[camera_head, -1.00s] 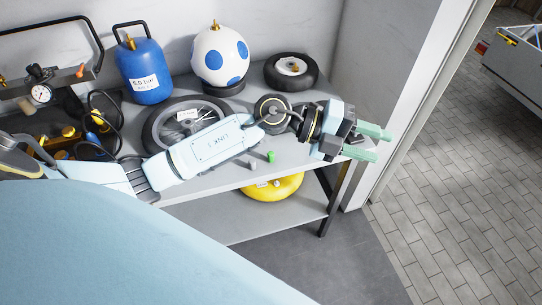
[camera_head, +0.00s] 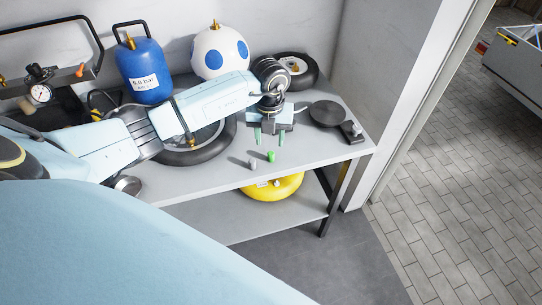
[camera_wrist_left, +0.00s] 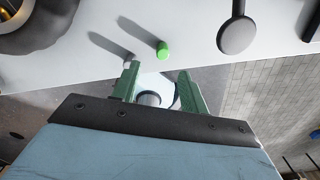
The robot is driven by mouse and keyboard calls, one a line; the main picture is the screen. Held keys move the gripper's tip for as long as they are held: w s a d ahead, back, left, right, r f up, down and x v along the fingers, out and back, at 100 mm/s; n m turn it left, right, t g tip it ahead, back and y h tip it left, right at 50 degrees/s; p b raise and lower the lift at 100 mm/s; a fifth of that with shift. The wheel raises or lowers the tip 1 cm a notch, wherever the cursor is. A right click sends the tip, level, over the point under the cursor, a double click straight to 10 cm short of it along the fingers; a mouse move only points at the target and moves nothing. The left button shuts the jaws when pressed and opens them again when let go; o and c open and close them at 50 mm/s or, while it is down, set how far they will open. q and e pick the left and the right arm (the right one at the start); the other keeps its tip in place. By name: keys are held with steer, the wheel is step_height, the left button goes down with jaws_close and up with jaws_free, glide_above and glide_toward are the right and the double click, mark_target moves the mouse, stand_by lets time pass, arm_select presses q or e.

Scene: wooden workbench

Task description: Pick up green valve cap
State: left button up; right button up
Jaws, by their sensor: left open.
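The green valve cap (camera_head: 271,157) stands on the grey workbench near its front edge. It also shows in the left wrist view (camera_wrist_left: 163,49), beyond my fingertips. A small grey cap (camera_head: 253,163) stands just left of it; in the left wrist view it is partly behind a finger. My left gripper (camera_head: 268,140) is open and empty, pointing down above the bench, a little behind the green cap. Its two green fingers also show in the left wrist view (camera_wrist_left: 158,75), apart with nothing between them. My right gripper is not in view.
A wheel (camera_head: 190,155) lies left under my arm. A dark round disc (camera_head: 327,114) and a small dark block (camera_head: 352,132) are on the right. A blue tank (camera_head: 143,70), spotted ball (camera_head: 212,50) and small tyre (camera_head: 305,72) stand behind. A yellow ring (camera_head: 275,188) is on the lower shelf.

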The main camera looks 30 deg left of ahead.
mark_target(271, 153)
arm_select(q)
steer(key=shift+w+f, duration=0.15)
steer(key=shift+f, duration=3.35)
jaws_close()
